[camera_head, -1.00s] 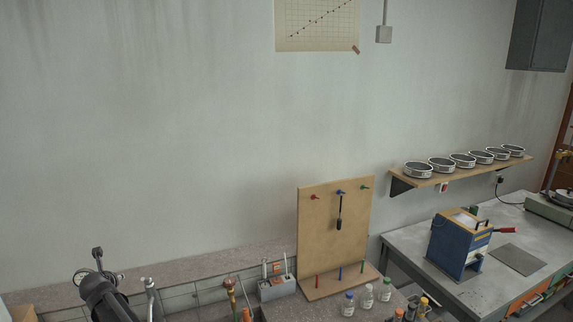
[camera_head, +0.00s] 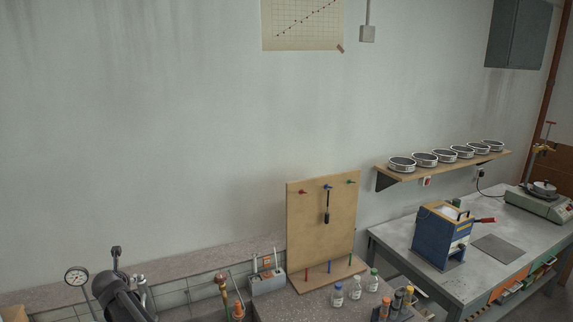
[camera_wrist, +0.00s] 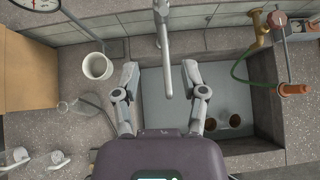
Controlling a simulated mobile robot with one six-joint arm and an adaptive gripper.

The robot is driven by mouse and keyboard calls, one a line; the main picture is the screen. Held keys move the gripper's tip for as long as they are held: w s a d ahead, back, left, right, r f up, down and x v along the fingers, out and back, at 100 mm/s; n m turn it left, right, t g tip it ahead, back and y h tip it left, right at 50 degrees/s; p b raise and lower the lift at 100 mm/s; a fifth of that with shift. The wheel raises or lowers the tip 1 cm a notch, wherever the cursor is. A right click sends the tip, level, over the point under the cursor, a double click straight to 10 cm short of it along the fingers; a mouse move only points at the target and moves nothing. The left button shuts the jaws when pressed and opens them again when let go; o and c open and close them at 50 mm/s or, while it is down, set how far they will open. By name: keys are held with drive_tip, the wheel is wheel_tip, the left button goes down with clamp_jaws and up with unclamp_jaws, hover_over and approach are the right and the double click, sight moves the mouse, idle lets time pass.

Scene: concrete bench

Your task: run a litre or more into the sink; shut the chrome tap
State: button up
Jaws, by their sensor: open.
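The chrome tap (camera_wrist: 166,45) stands at the back of the grey sink (camera_wrist: 240,90), its spout reaching forward over the basin in the wrist view. In the head view the tap (camera_head: 141,284) shows just right of my dark arm. My gripper (camera_wrist: 162,72) is open and empty, its two fingers either side of the spout's end in the picture; I cannot tell the height between them. No water stream is discernible. The tap's handle is not clear.
A brass tap (camera_wrist: 259,30) with a green hose is at the sink's right. A white beaker (camera_wrist: 97,66) and a glass flask (camera_wrist: 88,106) stand left of the sink. Two brown round things (camera_wrist: 235,120) show in the basin. A pegboard (camera_head: 322,230) stands farther right.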

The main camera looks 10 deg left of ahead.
drive_tip(key=w+d+f+m+g+h+b, duration=0.1)
drive_tip(key=w+d+f+m+h, duration=0.2)
drive_tip(key=d+m, duration=0.8)
drive_tip(key=w+d+f+m+g+h+b, duration=0.1)
drive_tip(key=w+d+f+m+b, duration=0.35)
drive_tip(key=d, duration=1.35)
drive_tip(key=w+d+f+m+g+h+p, duration=0.15)
drive_tip(key=w+d+m, duration=0.3)
drive_tip(key=d, duration=1.05)
drive_tip(key=s+d+f+m+g+b, duration=0.15)
drive_tip(key=d+m, duration=0.35)
drive_tip(key=d, duration=0.6)
drive_tip(key=s+d+f+m+g+b, duration=0.1)
drive_tip(key=s+d+f+m, duration=0.2)
drive_tip(key=d+m, duration=0.55)
drive_tip(key=s+d+f+m+g+b, duration=0.1)
drive_tip(key=s+d+m, duration=0.3)
drive_tip(key=d, duration=0.5)
drive_tip(key=s+d+f+m+g+b, duration=0.1)
drive_tip(key=s+d+m, duration=0.4)
drive_tip(key=s+d, duration=0.2)
drive_tip(key=shift+s+d+f+g+b, duration=0.2)
drive_tip(key=shift+d+f+g+b, duration=0.15)
drive_tip(key=shift+d, duration=0.5)
